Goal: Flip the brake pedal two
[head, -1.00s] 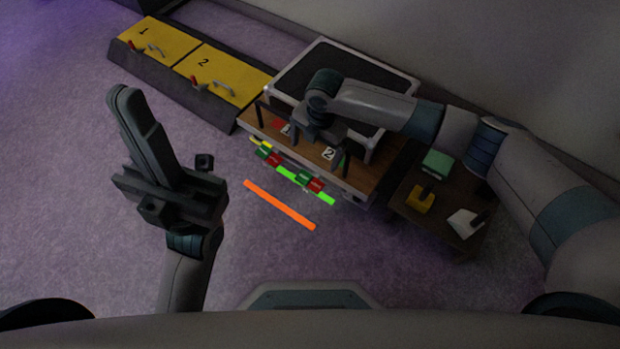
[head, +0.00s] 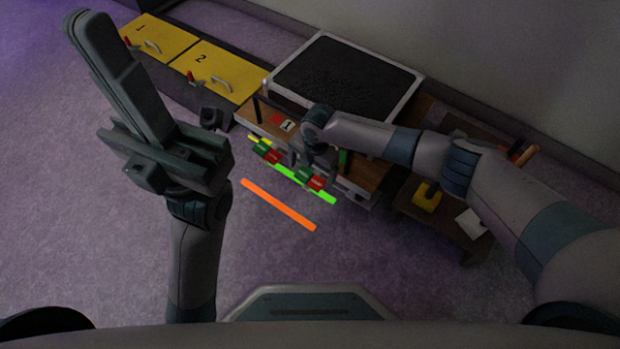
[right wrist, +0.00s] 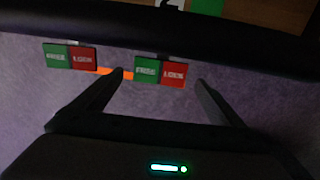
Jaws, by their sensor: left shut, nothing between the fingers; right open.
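Brake pedal two (head: 310,179) is the right one of two green-and-red rocker pedals on the front of the wooden bench. In the right wrist view, pedal two (right wrist: 160,71) shows a green left half and a red right half, lying between my open fingers. My right gripper (head: 301,160) is over the bench's front edge, close to the pedals, partly hidden by its own wrist. It also shows in the right wrist view (right wrist: 160,78), empty; contact cannot be told. My left gripper (head: 88,22) is shut and empty, raised at the left.
The other pedal (head: 267,152) is to the left, also in the wrist view (right wrist: 70,57). A green strip (head: 285,176) and an orange strip (head: 278,204) run in front. Yellow panels (head: 218,70) are at the back left. A side table (head: 449,233) is right.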

